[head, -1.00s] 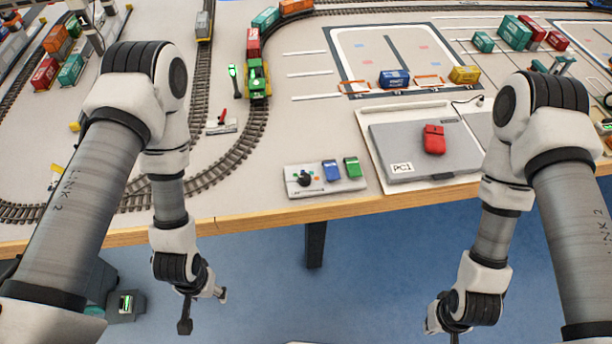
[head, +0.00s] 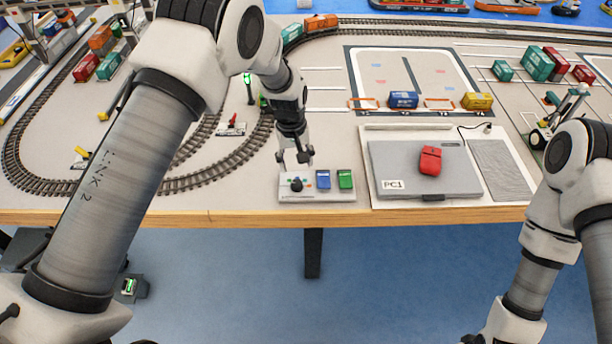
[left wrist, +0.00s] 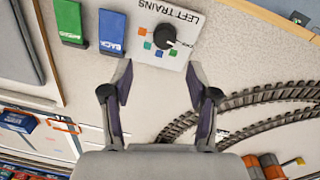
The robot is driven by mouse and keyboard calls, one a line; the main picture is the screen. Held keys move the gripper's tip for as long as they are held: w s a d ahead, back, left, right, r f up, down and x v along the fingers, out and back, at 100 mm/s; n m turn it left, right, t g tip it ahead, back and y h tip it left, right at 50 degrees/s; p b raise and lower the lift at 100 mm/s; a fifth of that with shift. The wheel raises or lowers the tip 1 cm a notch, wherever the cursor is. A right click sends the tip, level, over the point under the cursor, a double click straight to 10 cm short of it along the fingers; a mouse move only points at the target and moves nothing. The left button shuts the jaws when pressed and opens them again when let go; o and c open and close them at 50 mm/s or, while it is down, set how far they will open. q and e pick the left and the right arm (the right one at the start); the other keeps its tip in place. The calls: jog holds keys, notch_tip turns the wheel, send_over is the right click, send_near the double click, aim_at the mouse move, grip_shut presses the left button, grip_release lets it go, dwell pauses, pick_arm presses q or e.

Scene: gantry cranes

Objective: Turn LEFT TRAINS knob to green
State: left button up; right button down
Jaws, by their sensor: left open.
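The LEFT TRAINS knob (head: 297,184) is a small black knob on a light grey panel (head: 316,197) near the table's front edge. In the left wrist view the knob (left wrist: 165,36) has several coloured marks beside it, among them orange, green and blue. The LEFT TRAINS lettering shows upside down there. I cannot tell surely which mark the knob points to. My left gripper (head: 295,158) is open and empty, just above and behind the knob. In the left wrist view its two fingers (left wrist: 158,76) are spread apart, with the knob beyond their tips. My right gripper is out of view.
A blue button (head: 323,179) and a green button (head: 345,179) sit right beside the knob. Train track (head: 185,150) and a small red lever (head: 232,122) lie to the left.

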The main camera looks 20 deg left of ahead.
aim_at(296, 183)
pick_arm(q)
jog(key=shift+s+a+f+p, duration=0.15)
jog(key=shift+s+f, duration=0.1)
jog(key=shift+f, duration=0.3)
jog(key=shift+s+d+f+p, duration=0.1)
jog(key=shift+s+f+p, duration=0.1)
jog(key=shift+f, duration=0.3)
jog(key=f, duration=0.4)
jog(key=shift+w+f+p, duration=0.25)
jog(key=shift+f+p, duration=0.1)
jog(key=shift+p, duration=0.05)
jog(key=shift+f, duration=0.35)
jog(key=shift+r, duration=0.1)
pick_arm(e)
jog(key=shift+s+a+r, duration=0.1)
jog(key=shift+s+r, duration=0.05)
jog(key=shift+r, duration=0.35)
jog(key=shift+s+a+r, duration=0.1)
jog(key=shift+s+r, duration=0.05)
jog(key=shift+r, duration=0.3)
pick_arm(q)
jog(key=shift+s, duration=0.1)
jog(key=shift+c, duration=1.4)
grip_shut()
